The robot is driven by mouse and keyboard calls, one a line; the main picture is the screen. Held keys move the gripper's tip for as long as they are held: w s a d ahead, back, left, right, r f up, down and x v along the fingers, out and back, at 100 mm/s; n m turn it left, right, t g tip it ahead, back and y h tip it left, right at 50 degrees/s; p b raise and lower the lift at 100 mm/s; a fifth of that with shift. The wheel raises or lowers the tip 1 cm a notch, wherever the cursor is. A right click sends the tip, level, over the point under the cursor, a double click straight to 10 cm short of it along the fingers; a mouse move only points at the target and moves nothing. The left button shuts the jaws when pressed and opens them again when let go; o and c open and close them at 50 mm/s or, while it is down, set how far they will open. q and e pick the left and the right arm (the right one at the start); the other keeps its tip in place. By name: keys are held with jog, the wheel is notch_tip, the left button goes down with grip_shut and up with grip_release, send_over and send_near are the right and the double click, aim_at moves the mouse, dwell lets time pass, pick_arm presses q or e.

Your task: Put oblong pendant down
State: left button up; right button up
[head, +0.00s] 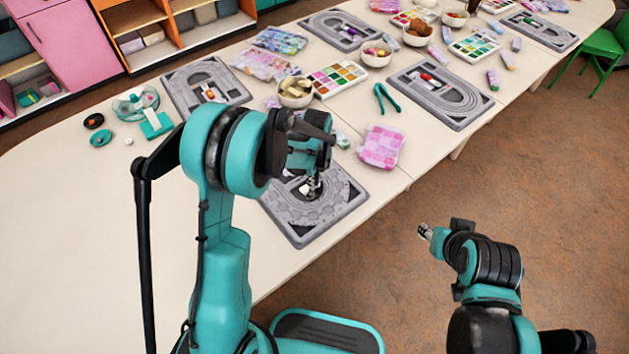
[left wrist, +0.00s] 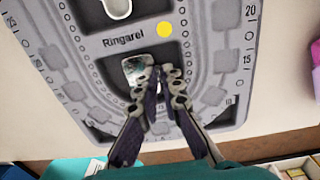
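My left gripper (head: 314,186) is low over the near grey bead board (head: 335,212). In the left wrist view its two fingertips (left wrist: 161,82) are a little apart, with a narrow dark gap between them, over the board's middle recess. A small shiny whitish, oblong piece (left wrist: 137,68), apparently the pendant, is in that recess at the left fingertip, partly covered by it. I cannot tell if it touches the finger. A white oval piece (left wrist: 117,7) sits in the upper recess. My right gripper (head: 425,231) is off the table's edge, over the floor; its fingers are too small to read.
A pink patterned bag (head: 382,147) lies right of the board. Beyond are a bowl of beads (head: 295,92), a colour tray (head: 338,78), green pliers (head: 387,98) and another board (head: 440,93). The table's left part is mostly clear.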

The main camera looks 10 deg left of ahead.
pick_arm(q)
jog(key=shift+o, duration=1)
jog(key=shift+r, duration=0.2)
notch_tip(320, 180, up, 13)
jog(key=p, duration=0.5)
jog(key=s+a+r+n+t, duration=0.2)
jog(key=s+r+n+t, duration=0.1)
jog(key=s+r+n, duration=0.8)
jog(key=s+a+n+t, duration=0.2)
jog(key=s+n+t, duration=0.2)
jog(key=s+n, duration=0.4)
jog(key=shift+f+n, duration=0.25)
jog(key=shift+n, duration=3.05)
jog(key=shift+s, duration=0.1)
